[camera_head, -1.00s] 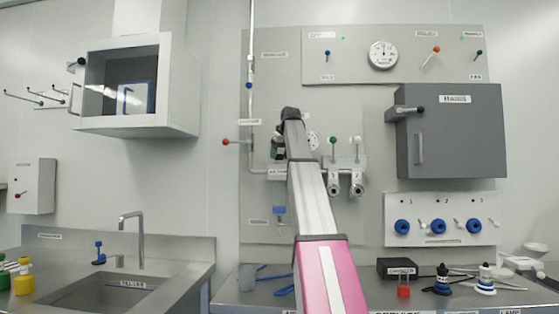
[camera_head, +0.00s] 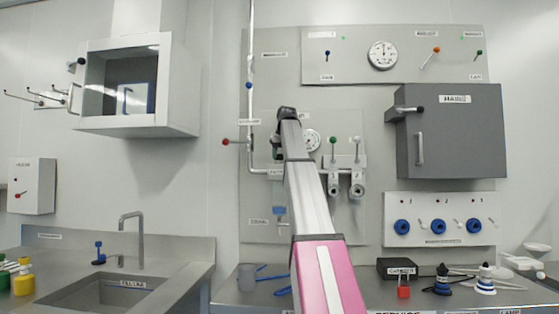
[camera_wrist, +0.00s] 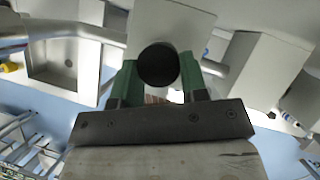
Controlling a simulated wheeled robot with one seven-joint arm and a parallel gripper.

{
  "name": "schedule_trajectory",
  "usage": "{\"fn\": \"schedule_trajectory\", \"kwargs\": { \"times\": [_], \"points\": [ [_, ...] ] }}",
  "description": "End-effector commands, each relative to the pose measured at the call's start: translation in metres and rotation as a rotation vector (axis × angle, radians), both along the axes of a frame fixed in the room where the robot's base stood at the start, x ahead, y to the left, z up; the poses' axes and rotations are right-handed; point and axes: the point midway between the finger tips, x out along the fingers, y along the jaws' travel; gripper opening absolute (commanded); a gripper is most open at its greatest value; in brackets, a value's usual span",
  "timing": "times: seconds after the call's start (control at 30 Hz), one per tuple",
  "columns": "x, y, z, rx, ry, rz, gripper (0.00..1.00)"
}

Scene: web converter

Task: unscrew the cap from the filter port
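In the wrist view a round black cap (camera_wrist: 158,64), seen end-on, sits between the green fingers of my gripper (camera_wrist: 159,78). Both fingers meet its sides, so the gripper looks shut on it. The filter port under the cap is hidden by it. In the head view my gripper (camera_head: 278,148) points down from the end of the arm, in front of the wall panel and left of the small round gauge. The arm hides most of the gripper there, and the cap cannot be made out.
A red-knobbed lever (camera_head: 226,142) and a vertical pipe (camera_head: 250,100) are close left of the gripper. Two valves with green and white knobs (camera_head: 345,170) are to the right. A grey cabinet (camera_head: 450,135) stands farther right. The counter with small tools is below.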

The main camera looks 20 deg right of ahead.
Motion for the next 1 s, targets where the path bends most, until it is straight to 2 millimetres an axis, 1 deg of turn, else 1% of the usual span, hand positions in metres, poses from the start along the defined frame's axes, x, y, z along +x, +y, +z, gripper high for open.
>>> {"fn": "schedule_trajectory", "kwargs": {
  "times": [0.07,0.33,0.43,0.7,0.77,1.0],
  "points": [
    [0.0003,-0.001,0.0001,0.001,0.001,0.035,0.07],
    [0.0013,-0.0041,0.0007,0.001,0.001,0.311,0.07],
    [0.0009,-0.0039,0.0007,0.001,-0.001,0.348,0.07],
    [0.0009,-0.0038,0.0004,0.001,0.0,0.357,0.07],
    [0.0017,-0.0048,0.0006,0.001,0.001,0.389,0.07],
    [0.0041,-0.0069,0.0009,0.002,0.001,0.646,0.07]
  ]
}}
